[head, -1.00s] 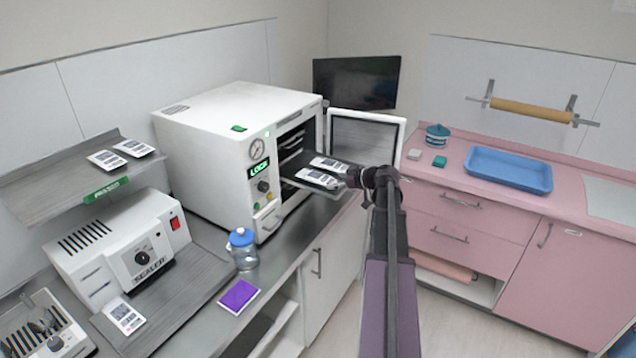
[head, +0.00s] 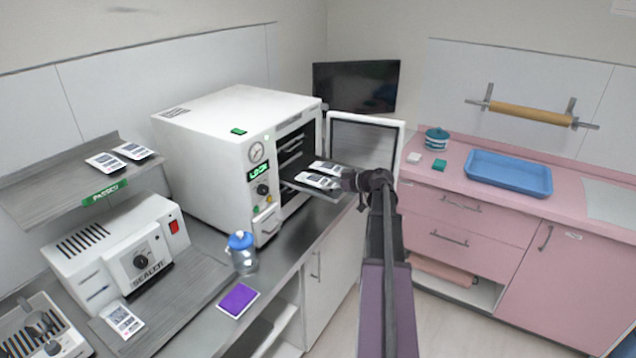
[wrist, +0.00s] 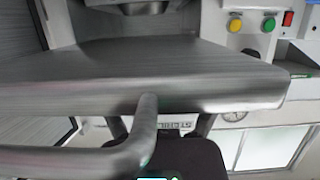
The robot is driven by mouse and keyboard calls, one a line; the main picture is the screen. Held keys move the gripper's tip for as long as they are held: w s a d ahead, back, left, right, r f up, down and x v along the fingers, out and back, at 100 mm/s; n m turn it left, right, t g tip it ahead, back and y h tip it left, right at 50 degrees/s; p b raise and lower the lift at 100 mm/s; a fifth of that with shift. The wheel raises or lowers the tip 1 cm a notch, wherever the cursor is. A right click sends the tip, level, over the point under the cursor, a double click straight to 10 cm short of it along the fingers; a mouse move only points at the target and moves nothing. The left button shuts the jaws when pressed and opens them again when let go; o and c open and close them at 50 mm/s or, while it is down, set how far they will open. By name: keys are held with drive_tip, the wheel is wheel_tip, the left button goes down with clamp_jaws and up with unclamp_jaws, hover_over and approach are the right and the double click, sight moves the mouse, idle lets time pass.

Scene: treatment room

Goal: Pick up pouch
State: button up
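Two white printed pouches lie on the pulled-out metal tray (head: 335,194) of the sterilizer: a nearer pouch (head: 317,181) and a farther pouch (head: 327,167). My gripper (head: 350,181) is at the tray's right end, close beside the pouches; its tips are hard to make out in the head view. In the wrist view the tray edge (wrist: 200,97) and a bent metal handle (wrist: 147,130) fill the front. Dark gripper parts show below and behind them, with the fingertips hidden. No grasped pouch is visible.
The sterilizer (head: 215,150) stands with its door (head: 365,145) open behind the tray. A blue-lidded bottle (head: 242,253) and purple pad (head: 238,300) are nearer. Other pouches lie on the shelf (head: 104,162) and by the sealer (head: 122,319). A blue tray (head: 510,172) sits on the pink counter.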

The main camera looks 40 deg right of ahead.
idle(0.4)
wheel_tip(320, 180, up, 4)
drive_tip(key=p, duration=0.3)
drive_tip(key=shift+f, duration=0.25)
drive_tip(key=s+d+r+p, duration=0.1)
drive_tip(key=s+p, duration=0.1)
drive_tip(key=s, duration=1.4)
drive_tip(key=shift+r, duration=0.2)
drive_tip(key=shift+s+d, duration=0.1)
drive_tip(key=shift+d, duration=0.1)
